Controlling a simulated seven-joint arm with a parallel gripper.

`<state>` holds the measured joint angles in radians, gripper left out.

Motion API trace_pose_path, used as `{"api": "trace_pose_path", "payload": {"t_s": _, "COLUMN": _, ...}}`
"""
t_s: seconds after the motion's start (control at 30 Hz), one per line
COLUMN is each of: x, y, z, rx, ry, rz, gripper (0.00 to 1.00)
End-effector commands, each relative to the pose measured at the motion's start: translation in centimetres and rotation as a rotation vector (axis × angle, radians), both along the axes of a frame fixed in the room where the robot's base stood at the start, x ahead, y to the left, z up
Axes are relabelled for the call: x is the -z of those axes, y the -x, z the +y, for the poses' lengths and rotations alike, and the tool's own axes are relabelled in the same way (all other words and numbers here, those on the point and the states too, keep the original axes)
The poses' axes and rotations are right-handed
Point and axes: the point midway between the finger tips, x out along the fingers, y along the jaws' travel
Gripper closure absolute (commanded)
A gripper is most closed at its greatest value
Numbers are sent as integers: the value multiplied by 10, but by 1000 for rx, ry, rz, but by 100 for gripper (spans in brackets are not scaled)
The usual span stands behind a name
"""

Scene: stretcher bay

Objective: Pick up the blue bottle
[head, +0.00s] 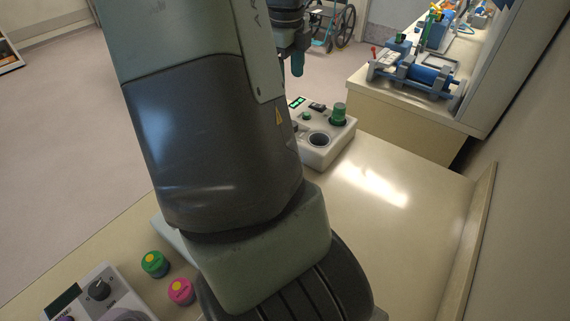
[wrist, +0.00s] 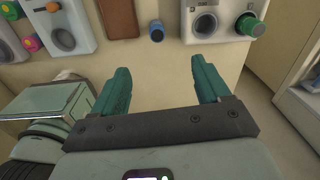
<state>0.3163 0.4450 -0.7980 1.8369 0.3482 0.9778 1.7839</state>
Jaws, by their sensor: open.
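The blue bottle (wrist: 157,31) shows in the wrist view as a small dark-blue cylinder near the top middle, on the cream tabletop. I cannot pick it out in the head view; my arm covers much of the table there. My gripper (wrist: 160,66) is open, its two teal fingers apart with nothing between them. In the wrist view the bottle lies beyond the fingertips, roughly in line with the gap. In the head view a teal fingertip (head: 298,63) shows beyond the arm, near the top.
A white device with a green knob (wrist: 250,25) stands right of the bottle. A brown flat object (wrist: 118,18) and another white device (wrist: 58,25) are to its left. Green (head: 155,264) and pink (head: 181,291) capped containers stand at the front left. The right tabletop is clear.

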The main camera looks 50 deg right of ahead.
Motion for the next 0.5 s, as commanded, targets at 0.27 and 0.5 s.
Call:
{"api": "trace_pose_path", "payload": {"t_s": 0.27, "x": 188, "y": -57, "z": 45, "rx": -448, "ry": 236, "rz": 187, "gripper": 24}}
{"api": "trace_pose_path", "payload": {"t_s": 0.5, "x": 271, "y": -13, "z": 57, "rx": -868, "ry": 572, "rz": 541, "gripper": 24}}
